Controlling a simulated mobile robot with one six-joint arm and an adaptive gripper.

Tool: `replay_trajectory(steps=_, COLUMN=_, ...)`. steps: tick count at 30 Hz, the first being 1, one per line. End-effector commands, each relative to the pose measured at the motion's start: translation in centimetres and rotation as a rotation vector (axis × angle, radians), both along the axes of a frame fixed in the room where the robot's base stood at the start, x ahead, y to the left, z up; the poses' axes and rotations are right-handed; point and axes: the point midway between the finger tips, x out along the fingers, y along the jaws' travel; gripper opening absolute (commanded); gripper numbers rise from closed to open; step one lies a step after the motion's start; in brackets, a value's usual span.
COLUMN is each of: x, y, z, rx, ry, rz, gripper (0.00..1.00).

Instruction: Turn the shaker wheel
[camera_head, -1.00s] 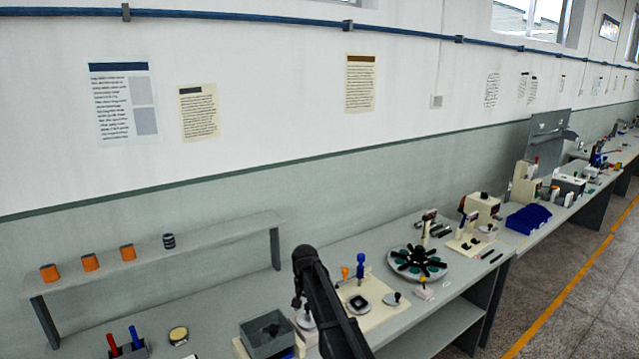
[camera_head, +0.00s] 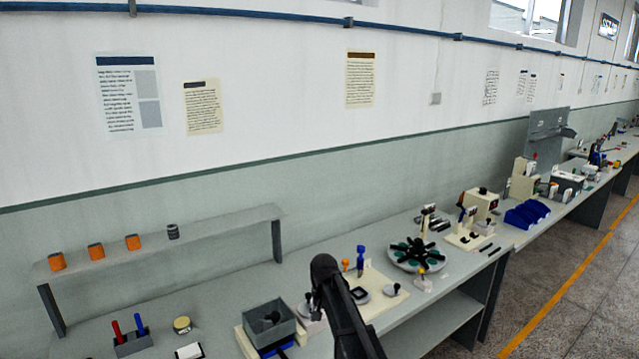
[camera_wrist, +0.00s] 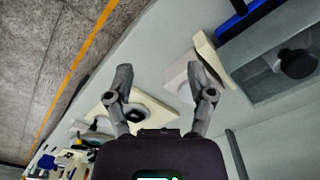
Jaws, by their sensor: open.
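My gripper (camera_wrist: 158,72) is open and empty in the wrist view, its two fingers spread above the bench. A round disc with black spokes and teal spots (camera_head: 418,255) lies on the bench right of centre in the head view. A grey open box with a black knob inside (camera_head: 271,320) stands at the front, left of my arm. The same box appears at the upper right of the wrist view (camera_wrist: 262,62), to the right of my fingers. I cannot tell which is the shaker wheel. My arm hides part of the bench.
A cream board (camera_head: 384,308) with small tools lies beside my arm. A pen holder with red and blue pens (camera_head: 133,345) is at the left. A raised shelf (camera_head: 200,235) bears orange cans.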

Motion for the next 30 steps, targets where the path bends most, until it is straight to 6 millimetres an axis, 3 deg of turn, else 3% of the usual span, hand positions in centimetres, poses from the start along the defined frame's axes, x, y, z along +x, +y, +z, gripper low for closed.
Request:
replay_trajectory(steps=8, x=-7.1, y=-5.7, z=-2.9, rx=0.0, ry=0.0, rz=0.038, gripper=0.7)
replay_trajectory(steps=15, x=-16.3, y=-11.9, z=-6.1, rx=-0.001, ry=0.0, rz=0.096, gripper=0.7)
replay_trajectory(steps=19, x=-20.2, y=-14.1, z=-7.3, rx=-0.001, ry=0.0, rz=0.124, gripper=0.7)
replay_trajectory(steps=24, x=-23.2, y=-15.5, z=-8.1, rx=-0.001, ry=0.0, rz=0.146, gripper=0.7)
replay_trajectory(steps=30, x=-23.7, y=-15.9, z=-8.2, rx=-0.001, ry=0.0, rz=0.154, gripper=0.7)
